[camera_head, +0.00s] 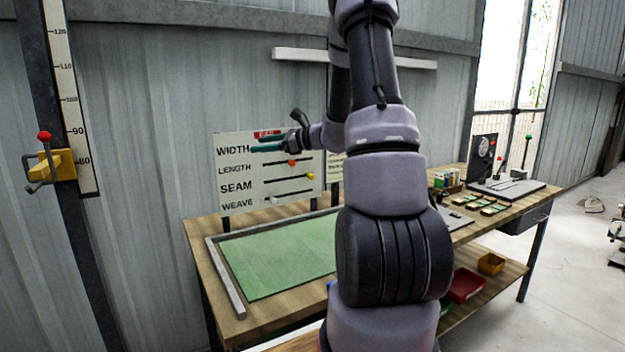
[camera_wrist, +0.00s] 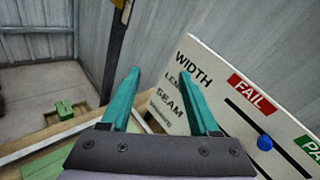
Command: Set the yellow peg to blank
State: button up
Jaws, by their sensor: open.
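The yellow peg (camera_head: 310,176) sits near the right end of the SEAM slot on the white board (camera_head: 235,203) in the head view. It does not show in the wrist view. My gripper (camera_head: 254,149), with teal fingers, is in front of the upper part of the board by the WIDTH row, above and left of the yellow peg. In the wrist view my gripper (camera_wrist: 160,76) is open with nothing between its fingers. Part of the WIDTH row is hidden behind my gripper in the head view. I see no blank label.
An orange peg (camera_head: 291,163) is in the LENGTH slot and a pale peg (camera_head: 282,198) in the WEAVE slot. A blue peg (camera_wrist: 265,143) is in the WIDTH slot, between FAIL and a green label. A green mat (camera_head: 275,258) lies below the board.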

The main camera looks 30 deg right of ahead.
jog(key=w+d+f+m+t+h, duration=0.3)
jog(key=d+f+m, duration=0.2)
jog(key=d, duration=0.3)
jog(key=w+d+f+m+t+h, duration=0.2)
jog(key=w+d+f+m+h, duration=0.15)
jog(key=d+f, duration=0.3)
jog(key=m+t+h, duration=0.1)
jog(key=m+h, duration=0.4)
jog(key=m, duration=0.1)
send_near(312, 177)
jog(key=w, duration=0.9)
jog(key=shift+w+d+f, duration=0.1)
jog(key=shift+w+f, duration=0.05)
jog(key=shift+w, duration=0.15)
grip_shut()
